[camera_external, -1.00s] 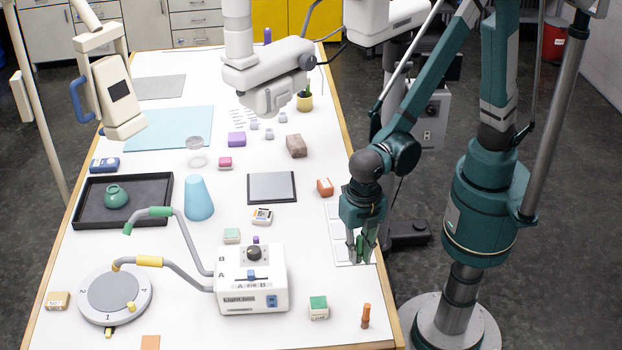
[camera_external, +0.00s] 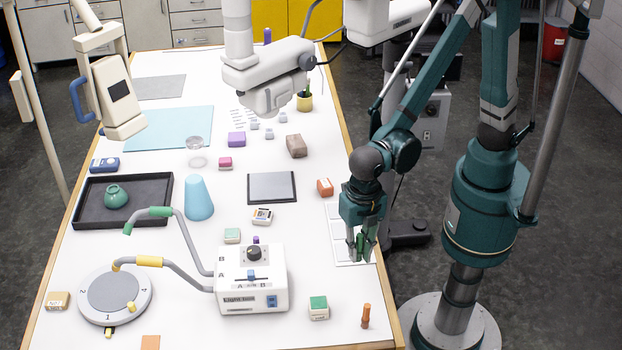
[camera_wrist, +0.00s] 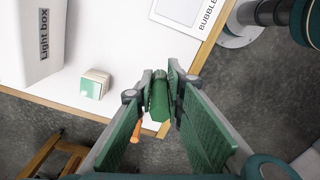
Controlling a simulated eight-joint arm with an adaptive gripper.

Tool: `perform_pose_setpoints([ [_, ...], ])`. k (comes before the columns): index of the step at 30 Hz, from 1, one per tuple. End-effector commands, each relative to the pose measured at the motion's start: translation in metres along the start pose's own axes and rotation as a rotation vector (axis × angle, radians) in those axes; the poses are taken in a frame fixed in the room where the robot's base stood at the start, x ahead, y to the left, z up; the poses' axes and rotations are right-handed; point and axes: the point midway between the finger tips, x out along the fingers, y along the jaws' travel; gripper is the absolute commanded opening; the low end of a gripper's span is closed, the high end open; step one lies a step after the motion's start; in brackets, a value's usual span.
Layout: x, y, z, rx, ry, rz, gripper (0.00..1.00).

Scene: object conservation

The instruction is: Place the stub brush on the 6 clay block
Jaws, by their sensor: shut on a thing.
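My gripper (camera_external: 361,250) hangs over the right edge of the white table, above a printed card. It is shut on a short dark green piece, which I take to be the stub brush (camera_external: 360,243). In the wrist view the green piece (camera_wrist: 159,96) sits between the fingertips (camera_wrist: 163,90), clear of the table. No block shows a readable 6. A small orange-red block (camera_external: 325,187) stands behind the gripper and could be the clay block. A brown block (camera_external: 296,146) lies farther back and could also be it; I cannot tell which.
A light box (camera_external: 252,279) stands left of my gripper. A green-topped block (camera_external: 318,308) and an upright orange peg (camera_external: 366,316) stand at the front right. The card (camera_external: 337,222) lies partly under the gripper. A black-framed grey pad (camera_external: 271,187) lies mid-table.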

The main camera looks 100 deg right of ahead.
Motion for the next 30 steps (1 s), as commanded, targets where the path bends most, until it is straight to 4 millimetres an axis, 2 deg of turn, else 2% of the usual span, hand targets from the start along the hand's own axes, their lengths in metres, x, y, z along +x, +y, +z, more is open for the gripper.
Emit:
perform_pose_setpoints([
  [5, 0.000, -0.001, 0.004, 0.002, 0.000, 0.000, 0.01],
  [11, -0.001, -0.005, 0.024, 0.005, 0.000, 0.000, 0.01],
  [20, -0.001, -0.023, 0.083, 0.017, 0.000, 0.000, 0.01],
  [30, -0.001, -0.057, 0.156, 0.028, 0.000, 0.000, 0.01],
])
